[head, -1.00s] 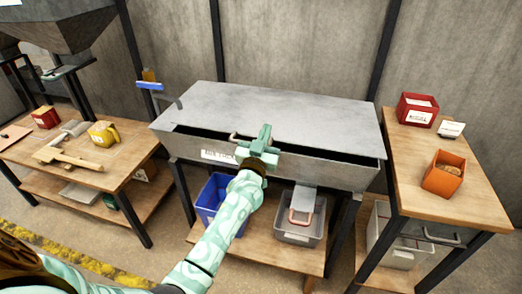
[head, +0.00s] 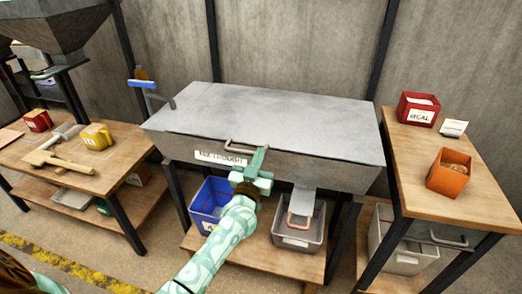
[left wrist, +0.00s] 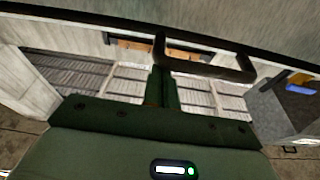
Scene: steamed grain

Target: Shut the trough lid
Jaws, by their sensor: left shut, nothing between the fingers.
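The grey metal trough (head: 330,176) stands on a wooden-shelved frame in the middle of the head view. Its flat lid (head: 270,112) lies over the top, and no dark gap shows along the front edge. The lid's bar handle (head: 238,148) is at the front, above a white label; a dark handle (left wrist: 205,56) also shows in the left wrist view. My left gripper (head: 259,160) is shut and empty, just in front of the trough by the handle. I cannot tell whether it touches. In the left wrist view its fingers (left wrist: 162,84) are together. My right gripper is out of view.
A blue bin (head: 210,203) and a grey bin (head: 299,238) sit below the trough. A wooden table with tools (head: 60,165) stands left, and one with a red box (head: 417,110) and an orange box (head: 449,174) stands right.

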